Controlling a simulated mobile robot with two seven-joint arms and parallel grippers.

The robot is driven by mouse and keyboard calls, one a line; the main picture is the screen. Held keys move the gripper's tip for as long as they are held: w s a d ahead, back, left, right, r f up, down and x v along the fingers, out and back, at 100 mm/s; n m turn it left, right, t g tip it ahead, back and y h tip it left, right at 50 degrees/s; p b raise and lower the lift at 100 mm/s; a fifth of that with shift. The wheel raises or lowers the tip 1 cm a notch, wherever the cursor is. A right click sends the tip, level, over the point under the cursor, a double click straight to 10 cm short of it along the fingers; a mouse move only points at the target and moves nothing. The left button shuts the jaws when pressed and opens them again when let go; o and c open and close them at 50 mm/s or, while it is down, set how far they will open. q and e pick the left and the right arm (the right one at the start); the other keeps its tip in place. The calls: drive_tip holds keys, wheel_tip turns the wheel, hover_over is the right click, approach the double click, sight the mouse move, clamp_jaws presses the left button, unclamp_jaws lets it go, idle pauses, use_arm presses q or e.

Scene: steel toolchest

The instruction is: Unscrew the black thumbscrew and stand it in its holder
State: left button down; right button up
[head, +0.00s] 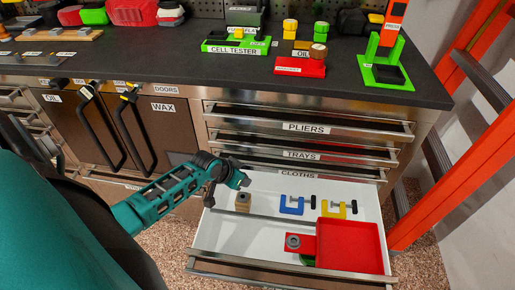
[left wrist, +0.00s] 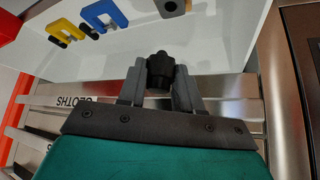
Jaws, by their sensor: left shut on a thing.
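A black knobbed thumbscrew (left wrist: 160,70) is between the fingers of my left gripper (left wrist: 160,88) in the left wrist view. The gripper is shut on it. In the head view my left gripper (head: 240,181) is above the back left of the open drawer, and the screw cannot be made out there. A small wooden block (head: 243,202) stands in the drawer just below the gripper. It also shows at the top of the left wrist view (left wrist: 172,6), with a dark hole, apart from the screw. My right gripper is not in view.
The open white drawer (head: 224,232) also holds a blue clamp (head: 291,206), a yellow clamp (head: 338,209), a red tray (head: 350,246) and a red piece with a grey ring (head: 293,241). Closed drawers rise behind it. An orange ladder (head: 455,180) stands at the right.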

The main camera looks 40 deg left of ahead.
use_arm(q)
drive_tip(key=shift+a, duration=0.2)
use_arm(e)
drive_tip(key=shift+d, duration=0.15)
use_arm(q)
drive_tip(key=shift+r+p, duration=0.15)
drive_tip(key=shift+p, duration=0.25)
wheel_tip(320, 180, down, 3)
drive_tip(key=shift+r+b, duration=0.1)
drive_tip(key=shift+b, duration=1)
drive_tip(key=shift+f+b, duration=0.65)
drive_tip(key=shift+f, duration=0.2)
drive_tip(key=shift+f+b, duration=0.5)
drive_tip(key=shift+f, duration=0.25)
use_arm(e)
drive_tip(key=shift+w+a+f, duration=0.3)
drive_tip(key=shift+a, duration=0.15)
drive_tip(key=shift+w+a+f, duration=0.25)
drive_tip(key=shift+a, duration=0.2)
use_arm(q)
drive_tip(key=shift+p, duration=0.3)
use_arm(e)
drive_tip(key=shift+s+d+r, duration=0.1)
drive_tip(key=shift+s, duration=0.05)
